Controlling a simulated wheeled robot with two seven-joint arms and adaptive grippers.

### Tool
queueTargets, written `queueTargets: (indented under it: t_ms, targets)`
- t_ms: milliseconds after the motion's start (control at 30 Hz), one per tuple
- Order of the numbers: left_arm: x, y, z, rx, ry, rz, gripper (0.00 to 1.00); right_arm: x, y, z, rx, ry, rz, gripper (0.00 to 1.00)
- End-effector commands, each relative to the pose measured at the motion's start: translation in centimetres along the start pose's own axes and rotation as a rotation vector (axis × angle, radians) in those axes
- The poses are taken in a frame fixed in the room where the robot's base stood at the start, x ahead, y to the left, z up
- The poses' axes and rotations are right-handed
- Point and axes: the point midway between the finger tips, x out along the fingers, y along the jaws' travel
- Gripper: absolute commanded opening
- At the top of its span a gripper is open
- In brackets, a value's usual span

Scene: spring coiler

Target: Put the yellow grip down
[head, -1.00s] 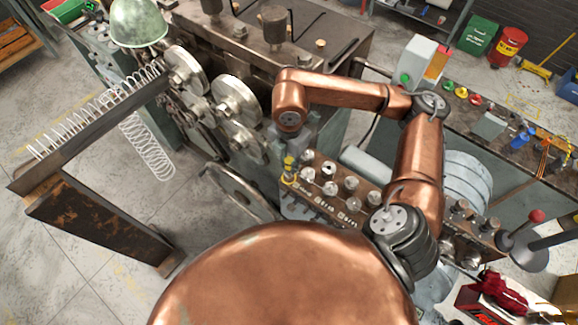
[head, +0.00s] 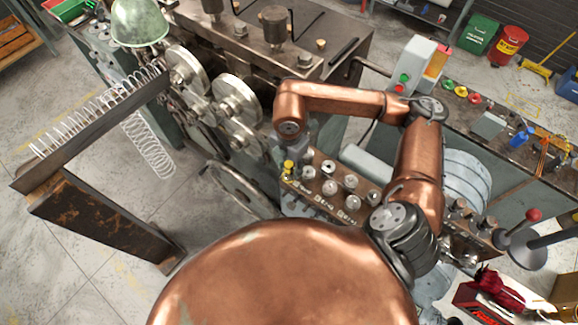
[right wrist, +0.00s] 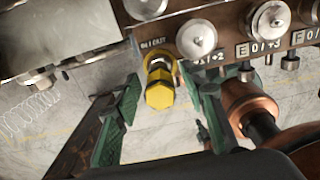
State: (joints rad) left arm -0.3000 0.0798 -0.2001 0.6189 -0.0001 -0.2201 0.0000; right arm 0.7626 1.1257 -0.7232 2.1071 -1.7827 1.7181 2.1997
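The yellow grip (right wrist: 160,90) is at the left end of a brown control panel (right wrist: 225,45), seen close up in the right wrist view. It is a short yellow piece with a faceted end. In the head view it is a small yellow spot (head: 288,165). My right gripper (right wrist: 163,86) is open, with one green-padded finger on each side of the grip. Gaps show between the pads and the grip. In the head view my right gripper (head: 284,148) is small and partly hidden under its copper wrist. My left gripper is not in view.
Several metal knobs (head: 329,187) line the panel just right of the grip. Steel rollers (head: 235,98) and the machine body are behind. A spring (head: 95,108) lies along a rusty rail at left. A red-knobbed lever (head: 534,215) stands at right. Left floor is open.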

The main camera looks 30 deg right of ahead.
Motion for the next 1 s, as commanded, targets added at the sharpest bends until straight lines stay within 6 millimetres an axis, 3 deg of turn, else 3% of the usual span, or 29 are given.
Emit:
queueTargets:
  t_ms: [367, 800, 1000]
  targets:
    - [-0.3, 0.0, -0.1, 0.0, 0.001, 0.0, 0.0, -0.9, 0.1, 0.0, 0.0, -0.001, 0.003, 0.38]
    - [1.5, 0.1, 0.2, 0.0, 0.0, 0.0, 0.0, -9.6, 0.1, 0.1, 0.0, -0.003, 0.004, 0.38]
    - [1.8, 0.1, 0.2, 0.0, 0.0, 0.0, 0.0, -11.8, 0.0, 0.0, 0.0, -0.001, 0.001, 0.38]
